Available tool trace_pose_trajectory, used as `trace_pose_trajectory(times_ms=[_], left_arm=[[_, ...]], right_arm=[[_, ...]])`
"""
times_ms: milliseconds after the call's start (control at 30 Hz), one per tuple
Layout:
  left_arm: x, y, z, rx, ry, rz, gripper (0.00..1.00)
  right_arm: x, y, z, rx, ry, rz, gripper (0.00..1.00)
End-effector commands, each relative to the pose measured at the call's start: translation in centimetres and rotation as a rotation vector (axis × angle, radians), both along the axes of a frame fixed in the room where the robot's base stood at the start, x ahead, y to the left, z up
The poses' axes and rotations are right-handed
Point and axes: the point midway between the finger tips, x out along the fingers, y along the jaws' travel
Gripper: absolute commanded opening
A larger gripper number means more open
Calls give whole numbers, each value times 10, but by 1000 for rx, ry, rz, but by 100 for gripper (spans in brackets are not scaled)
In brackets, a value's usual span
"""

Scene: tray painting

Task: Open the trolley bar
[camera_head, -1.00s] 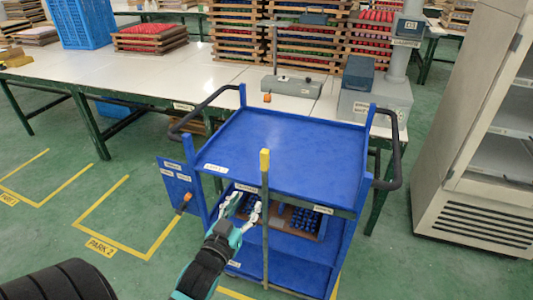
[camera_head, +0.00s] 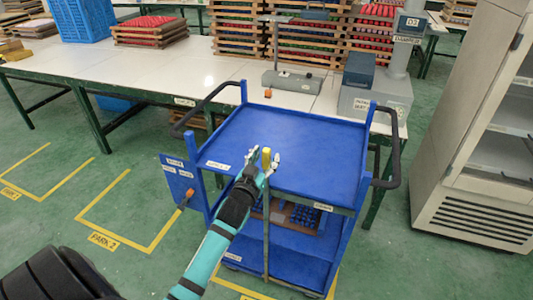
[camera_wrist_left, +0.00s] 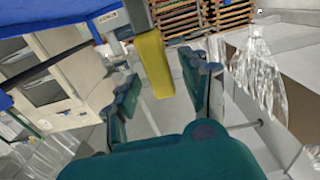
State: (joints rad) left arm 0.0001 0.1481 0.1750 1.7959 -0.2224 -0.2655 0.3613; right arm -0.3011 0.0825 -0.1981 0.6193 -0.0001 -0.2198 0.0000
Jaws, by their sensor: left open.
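The blue trolley (camera_head: 300,135) stands in front of the long table. Its bar (camera_head: 266,235) is a grey upright post with a yellow top, and it stands at the trolley's front side. In the left wrist view the yellow end (camera_wrist_left: 154,64) of the bar lies between the two fingers. My left gripper (camera_head: 263,160) is open, with its fingers on either side of the bar's yellow top. In the left wrist view the left gripper (camera_wrist_left: 163,90) shows a gap around the bar. My right gripper is not in view.
The trolley's lower shelf holds a tray (camera_head: 300,217) with blue parts. A blue side panel (camera_head: 180,180) stands at the trolley's left. A white cabinet (camera_head: 480,205) is at the right. Green floor with yellow markings lies open at the left.

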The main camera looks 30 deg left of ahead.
Motion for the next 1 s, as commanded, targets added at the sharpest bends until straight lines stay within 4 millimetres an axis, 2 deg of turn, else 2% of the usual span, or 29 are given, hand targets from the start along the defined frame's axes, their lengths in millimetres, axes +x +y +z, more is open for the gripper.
trace_pose_trajectory(times_ms=[200, 467, 800, 1000], left_arm=[[14, 4, 0, 1, 0, 0, 46], [15, 4, 0, 1, 1, 0, 46], [15, 4, 0, 0, 1, 0, 2], [15, 4, 0, 0, 1, 0, 0]], right_arm=[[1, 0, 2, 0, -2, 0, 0], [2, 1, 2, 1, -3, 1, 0], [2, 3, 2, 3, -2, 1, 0], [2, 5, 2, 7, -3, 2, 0]])
